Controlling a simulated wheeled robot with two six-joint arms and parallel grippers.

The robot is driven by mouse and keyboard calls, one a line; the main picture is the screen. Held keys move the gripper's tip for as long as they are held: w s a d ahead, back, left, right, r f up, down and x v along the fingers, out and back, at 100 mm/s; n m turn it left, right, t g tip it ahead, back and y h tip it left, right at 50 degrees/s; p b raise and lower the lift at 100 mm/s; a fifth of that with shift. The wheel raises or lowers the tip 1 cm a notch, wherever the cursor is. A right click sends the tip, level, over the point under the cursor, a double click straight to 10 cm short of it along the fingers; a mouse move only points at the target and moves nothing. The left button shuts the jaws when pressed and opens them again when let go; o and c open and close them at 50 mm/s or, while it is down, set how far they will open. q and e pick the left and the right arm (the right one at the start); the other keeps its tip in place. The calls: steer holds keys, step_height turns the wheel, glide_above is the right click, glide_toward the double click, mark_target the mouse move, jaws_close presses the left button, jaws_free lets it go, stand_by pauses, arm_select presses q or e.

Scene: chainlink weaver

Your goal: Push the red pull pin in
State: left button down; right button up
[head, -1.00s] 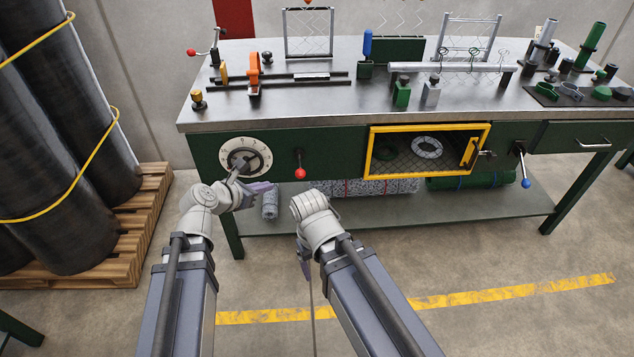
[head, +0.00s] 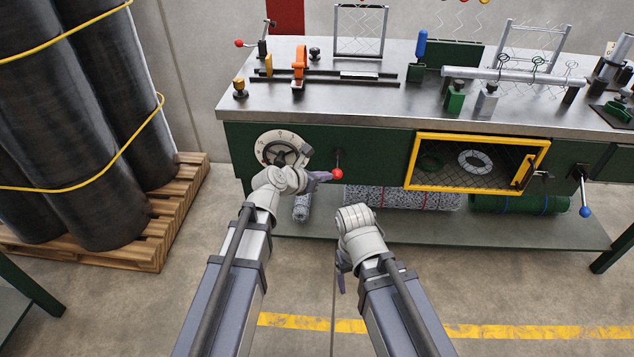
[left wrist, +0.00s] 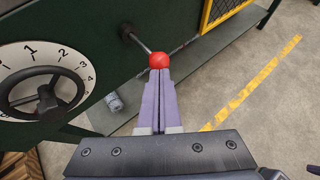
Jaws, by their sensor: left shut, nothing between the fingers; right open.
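The red pull pin (head: 337,174) is a red ball on a thin metal shaft sticking out of the green bench front, right of the numbered dial. In the left wrist view the red ball (left wrist: 158,59) sits straight ahead, with its shaft running up and left to the panel. My left gripper (head: 325,176) is shut and empty. Its purple fingertips (left wrist: 159,74) point at the ball and appear to meet its near side; I cannot tell if they touch. My right gripper (head: 341,277) is open and hangs low in front of the bench, away from the pin.
The dial with a black handwheel (head: 282,150) is close left of my left gripper. A yellow-framed mesh door (head: 411,162) is right of the pin. A blue-knobbed lever (head: 585,211) is farther right. Mesh rolls lie on the lower shelf (head: 400,229). The floor in front is clear.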

arm_select(q)
steer(key=shift+b+x, duration=0.4)
steer(key=shift+x, duration=0.8)
steer(key=w, duration=0.5)
steer(key=shift+w+r, duration=0.1)
steer(key=shift+w, duration=0.05)
steer(key=p+v, duration=0.7)
steer(key=v, duration=0.7)
